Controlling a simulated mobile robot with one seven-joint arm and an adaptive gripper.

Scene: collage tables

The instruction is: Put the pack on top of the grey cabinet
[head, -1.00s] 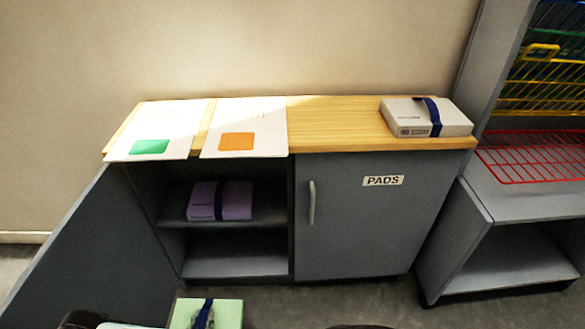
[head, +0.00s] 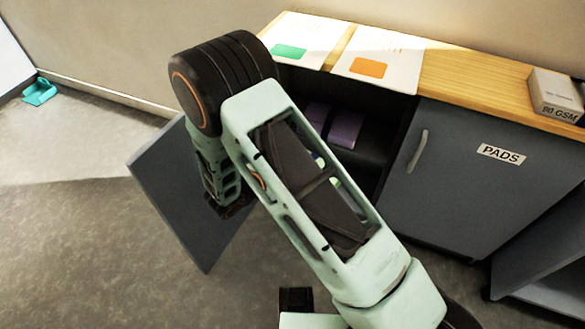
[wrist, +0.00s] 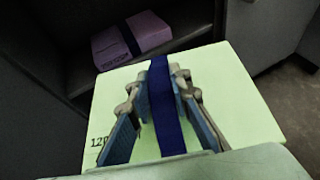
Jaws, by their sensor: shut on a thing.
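The light green pack (wrist: 235,95) with a dark blue band fills much of the wrist view. My gripper (wrist: 160,75) is shut on this pack at its band, with a finger on each side of the band. The grey cabinet (head: 455,170) has a wooden top (head: 470,80) and a right door marked PADS, which is shut. Its left door (head: 190,215) stands open. In the head view my arm covers my gripper and most of the green pack. In the wrist view the pack is in front of the cabinet's open shelves.
A purple pack (wrist: 130,40) lies on the inside shelf. On the cabinet top lie a sheet with a green patch (head: 310,35), a sheet with an orange patch (head: 385,55), and a white pack (head: 553,95) at the right. Bare wood lies between the orange sheet and the white pack.

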